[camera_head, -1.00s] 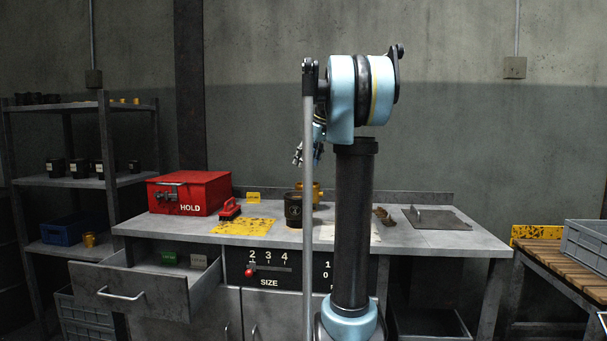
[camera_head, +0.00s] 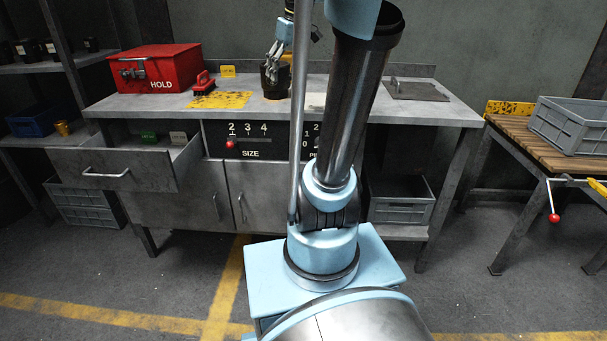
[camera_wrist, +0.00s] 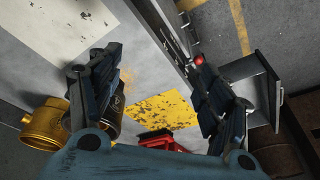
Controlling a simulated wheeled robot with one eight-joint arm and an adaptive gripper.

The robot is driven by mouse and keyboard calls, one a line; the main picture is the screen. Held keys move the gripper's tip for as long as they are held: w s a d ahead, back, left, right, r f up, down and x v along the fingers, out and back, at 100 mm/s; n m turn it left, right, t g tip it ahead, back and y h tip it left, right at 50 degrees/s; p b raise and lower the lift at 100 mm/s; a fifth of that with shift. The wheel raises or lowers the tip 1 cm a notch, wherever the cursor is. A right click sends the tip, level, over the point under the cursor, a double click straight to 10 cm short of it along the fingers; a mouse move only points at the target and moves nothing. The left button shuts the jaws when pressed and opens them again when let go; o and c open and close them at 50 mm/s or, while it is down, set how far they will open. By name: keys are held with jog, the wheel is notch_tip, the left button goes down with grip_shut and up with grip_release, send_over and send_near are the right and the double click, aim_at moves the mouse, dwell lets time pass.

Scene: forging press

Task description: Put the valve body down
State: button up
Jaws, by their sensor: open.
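A brass-coloured, flanged cylindrical part (camera_wrist: 45,125), which looks like the valve body, is at the left of the wrist view, outside my left-hand finger. In the head view it is mostly hidden behind my gripper and arm. My gripper (camera_wrist: 155,95) is open and nothing is between its fingers. In the head view my gripper (camera_head: 275,62) hangs over the workbench (camera_head: 430,110), by the black canister (camera_head: 272,82). The canister (camera_wrist: 115,112) is partly covered by the left-hand finger in the wrist view. Contact cannot be told.
A yellow worn plate (camera_head: 220,100), a red brush (camera_head: 203,84) and a red HOLD box (camera_head: 155,68) are on the bench's left. The drawer (camera_head: 125,165) stands open below. A flat dark plate (camera_head: 418,91) lies right. A grey crate (camera_head: 570,125) stands on the slatted table.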

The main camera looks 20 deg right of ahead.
jog(key=s+f+m+h, duration=0.1)
jog(key=s+f+m, duration=0.4)
jog(key=s+f, duration=1.7)
notch_tip(320, 180, down, 3)
jog(key=shift+d+f+h, duration=0.1)
jog(key=shift+d+h, duration=0.1)
jog(key=shift+h, duration=0.2)
jog(key=shift+s, duration=0.1)
